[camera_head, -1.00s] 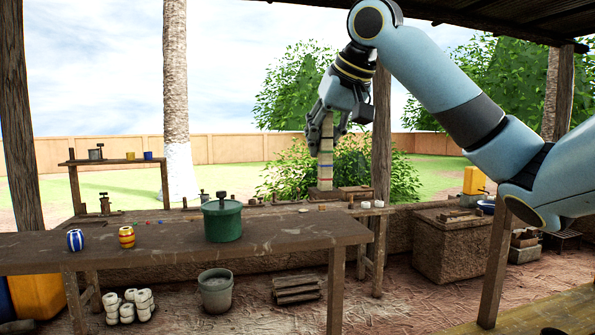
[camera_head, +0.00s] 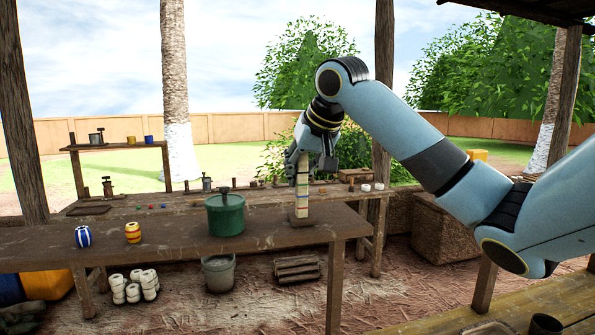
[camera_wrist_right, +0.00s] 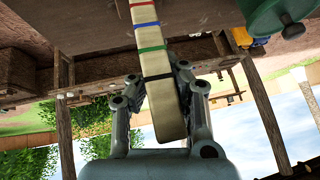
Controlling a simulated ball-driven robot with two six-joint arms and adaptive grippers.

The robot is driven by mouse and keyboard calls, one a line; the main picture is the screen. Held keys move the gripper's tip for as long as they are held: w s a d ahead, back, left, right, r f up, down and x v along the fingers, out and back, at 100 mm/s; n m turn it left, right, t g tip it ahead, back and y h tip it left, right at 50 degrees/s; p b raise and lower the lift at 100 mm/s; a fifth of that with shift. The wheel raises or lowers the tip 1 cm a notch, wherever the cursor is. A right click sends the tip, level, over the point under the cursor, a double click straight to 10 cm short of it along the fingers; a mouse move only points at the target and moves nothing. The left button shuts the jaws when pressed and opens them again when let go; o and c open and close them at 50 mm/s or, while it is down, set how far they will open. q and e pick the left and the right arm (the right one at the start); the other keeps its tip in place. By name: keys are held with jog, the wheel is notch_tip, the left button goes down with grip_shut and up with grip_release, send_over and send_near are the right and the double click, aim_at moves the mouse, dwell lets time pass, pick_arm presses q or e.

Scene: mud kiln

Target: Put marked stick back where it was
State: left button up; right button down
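The marked stick (camera_head: 302,188) is a pale upright bar with coloured bands and a dark flat base (camera_head: 301,218) at its foot. My right gripper (camera_head: 302,165) is shut on its upper part. The base shows at the right end of the near table (camera_head: 270,238); I cannot tell whether it touches the top. In the right wrist view, the stick (camera_wrist_right: 147,55) lies between the two fingers (camera_wrist_right: 158,78), with red, blue, green and black bands showing. My left gripper is not in view.
A green lidded pot (camera_head: 225,215) stands left of the stick on the near table. The back bench (camera_head: 170,217) holds several small items. The tabletop between pot and jars is clear.

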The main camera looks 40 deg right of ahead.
jog(key=c, duration=1.4)
grip_release()
jog(key=shift+f, duration=0.1)
jog(key=shift+s+r, duration=0.25)
jog(key=shift+r, duration=0.2)
jog(key=b+v, duration=0.3)
jog(key=v, duration=0.8)
jog(key=shift+s, duration=0.1)
